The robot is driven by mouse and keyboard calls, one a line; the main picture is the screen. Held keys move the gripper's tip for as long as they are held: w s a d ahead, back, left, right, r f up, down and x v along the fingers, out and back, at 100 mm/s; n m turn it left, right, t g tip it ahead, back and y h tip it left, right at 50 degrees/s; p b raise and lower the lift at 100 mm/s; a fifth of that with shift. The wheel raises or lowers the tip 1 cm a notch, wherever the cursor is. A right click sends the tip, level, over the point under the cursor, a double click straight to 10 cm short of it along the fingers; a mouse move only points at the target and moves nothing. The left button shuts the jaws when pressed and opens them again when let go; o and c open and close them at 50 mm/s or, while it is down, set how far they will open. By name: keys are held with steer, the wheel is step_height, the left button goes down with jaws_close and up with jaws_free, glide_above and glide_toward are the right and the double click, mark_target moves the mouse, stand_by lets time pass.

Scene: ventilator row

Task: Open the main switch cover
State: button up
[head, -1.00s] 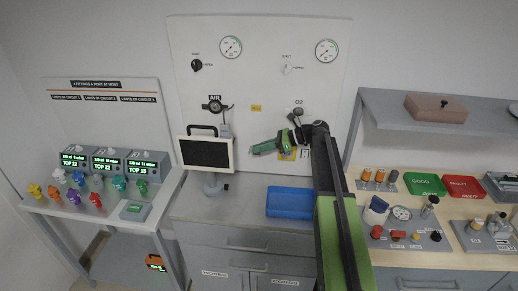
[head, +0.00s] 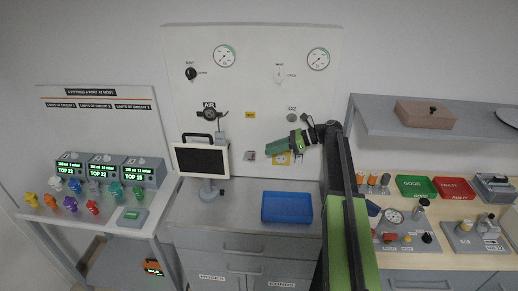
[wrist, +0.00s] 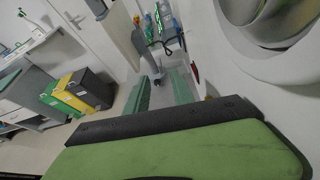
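In the head view my gripper (head: 268,150) is in front of the white wall panel (head: 262,70), its green fingers pointing left. In the wrist view the two green fingers (wrist: 160,88) stand apart with nothing gripped between them. A small grey fitting (head: 250,155) on the panel is just left of my fingertips. I cannot tell whether it is the main switch cover, or whether it is open or shut. A yellow plate (head: 283,158) is partly hidden behind my gripper.
A dark-screened monitor (head: 202,160) stands left of my gripper. A blue tray (head: 287,207) lies on the grey counter below. A grey shelf (head: 440,118) juts out at the right. A side table (head: 100,222) with coloured fittings is at the left.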

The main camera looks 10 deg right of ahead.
steer(key=p+v, duration=0.1)
steer(key=v, duration=0.3)
steer(key=shift+d, duration=0.15)
steer(key=s+a+f+n+g+h, duration=0.2)
steer(key=s+a+f+n+h, duration=0.2)
steer(key=s+a+f+n, duration=0.4)
steer(key=s+a+f+n+h, duration=0.1)
steer(key=s+f+n+h, duration=0.1)
steer(key=s+n, duration=0.3)
steer(key=s+a+f+n+g+h, duration=0.1)
steer(key=s+f+n+h, duration=0.1)
steer(key=s+n+h, duration=0.2)
steer(key=s+a+f+n+h, duration=0.1)
steer(key=s+f+n+h, duration=0.1)
steer(key=s+n, duration=0.3)
steer(key=shift+s+a+f+n+g+h, duration=0.3)
steer(key=shift+s+h, duration=0.3)
steer(key=shift+s, duration=0.1)
stand_by(1.2)
